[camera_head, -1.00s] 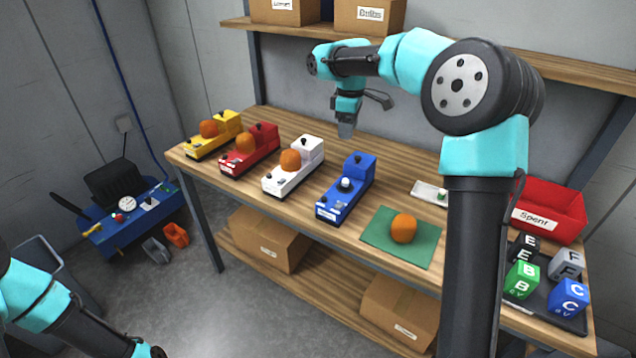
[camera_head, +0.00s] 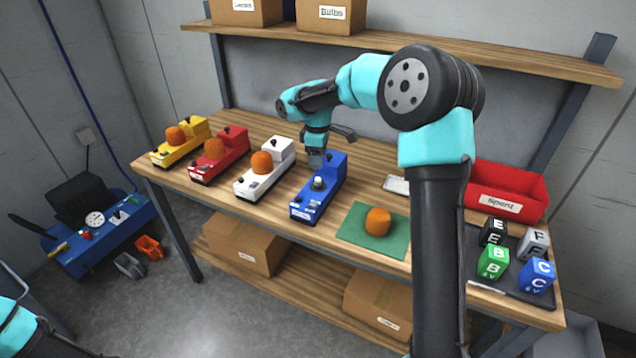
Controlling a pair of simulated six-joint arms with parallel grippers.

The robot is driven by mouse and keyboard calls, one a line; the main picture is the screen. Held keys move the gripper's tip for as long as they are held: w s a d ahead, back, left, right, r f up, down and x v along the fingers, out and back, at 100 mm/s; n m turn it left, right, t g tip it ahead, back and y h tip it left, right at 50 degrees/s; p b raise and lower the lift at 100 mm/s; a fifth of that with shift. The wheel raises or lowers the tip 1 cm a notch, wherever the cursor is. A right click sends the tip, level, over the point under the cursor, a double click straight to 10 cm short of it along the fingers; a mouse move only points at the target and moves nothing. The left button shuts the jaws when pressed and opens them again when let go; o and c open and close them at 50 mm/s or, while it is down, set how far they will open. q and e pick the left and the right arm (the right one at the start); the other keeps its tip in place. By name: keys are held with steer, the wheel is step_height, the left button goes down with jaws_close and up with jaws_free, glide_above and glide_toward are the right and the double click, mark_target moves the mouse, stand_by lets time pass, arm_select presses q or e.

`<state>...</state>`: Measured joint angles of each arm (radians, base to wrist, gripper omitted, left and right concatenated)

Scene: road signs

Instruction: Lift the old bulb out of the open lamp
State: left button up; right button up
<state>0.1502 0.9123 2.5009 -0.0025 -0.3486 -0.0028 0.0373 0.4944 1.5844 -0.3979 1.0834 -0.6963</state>
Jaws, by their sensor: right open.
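The open lamp is the blue unit (camera_head: 305,207) on the bench. Its old bulb (camera_head: 318,182), small and pale, stands in the socket on top. An orange lens (camera_head: 378,222) lies apart on a green mat (camera_head: 350,238) to the right of the blue lamp. My right gripper (camera_head: 316,164) is open and points down just above the bulb, close to it. Whether its fingers touch the bulb is too small to tell. My left arm shows only at the bottom left corner, and its gripper is out of view.
Yellow (camera_head: 180,149), red (camera_head: 222,163) and white (camera_head: 257,187) lamps with orange lenses stand left of the blue one. Right are a pale tray (camera_head: 396,185), a red "Spent" bin (camera_head: 507,182) and a dark tray (camera_head: 487,290) with lettered blocks. A shelf (camera_head: 430,51) runs above.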

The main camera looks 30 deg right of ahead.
mark_target(318, 178)
steer(key=shift+f, duration=1.15)
steer(key=shift+f, duration=0.1)
steer(key=shift+d+f, duration=0.1)
steer(key=shift+f, duration=2.4)
steer(key=c, duration=1)
